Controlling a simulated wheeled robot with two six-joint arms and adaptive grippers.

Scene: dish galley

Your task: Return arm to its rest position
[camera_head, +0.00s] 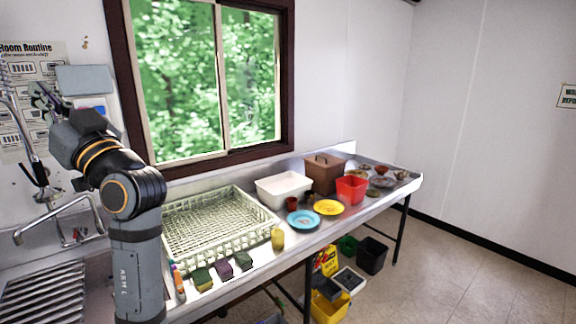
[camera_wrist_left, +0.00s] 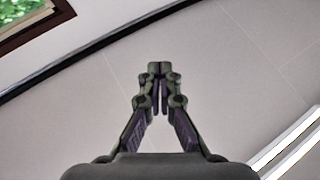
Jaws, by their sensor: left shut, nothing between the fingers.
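My left arm rises at the left of the head view, folded up in front of the sink area. Its left gripper (camera_head: 42,97) is at the upper left, near the wall poster and well above the counter. In the left wrist view the left gripper (camera_wrist_left: 159,70) has its fingertips together with nothing between them. My right gripper is in neither view.
The steel counter (camera_head: 262,240) carries a pale dish rack (camera_head: 190,235), a white bin (camera_head: 283,187), a brown box (camera_head: 322,174), a red container (camera_head: 351,189), a blue plate (camera_head: 303,220) and a yellow plate (camera_head: 328,207). Sponges lie at the front edge. A faucet (camera_head: 50,212) stands near my arm.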

